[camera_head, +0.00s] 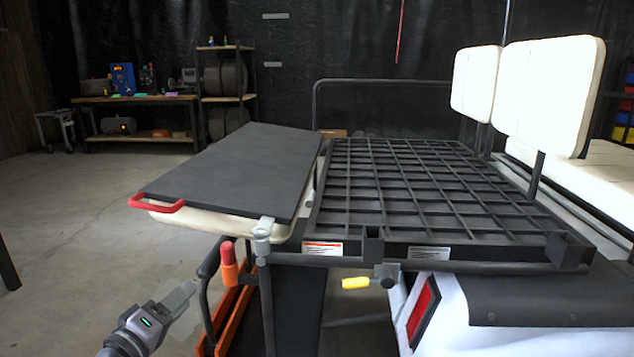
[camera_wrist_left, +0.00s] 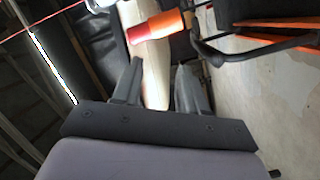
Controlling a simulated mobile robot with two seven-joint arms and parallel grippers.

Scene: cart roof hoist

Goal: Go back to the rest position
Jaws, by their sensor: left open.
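My left gripper (camera_head: 181,296) is at the lower left of the head view, to the left of the cart's rear corner. It is open and empty; in the left wrist view its two fingers (camera_wrist_left: 158,85) stand apart with a gap between them. A red and orange handle (camera_head: 229,263) on the cart is to the right of the gripper and apart from it. The same handle (camera_wrist_left: 160,27) shows beyond the fingers in the left wrist view. My right gripper is in neither view.
The cart's black grid rack (camera_head: 430,195) fills the middle. A dark panel (camera_head: 240,170) with a red handle (camera_head: 157,203) lies left of it. A yellow grip (camera_head: 355,283) hangs below the rack edge. White seat backs (camera_head: 550,95) stand at right.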

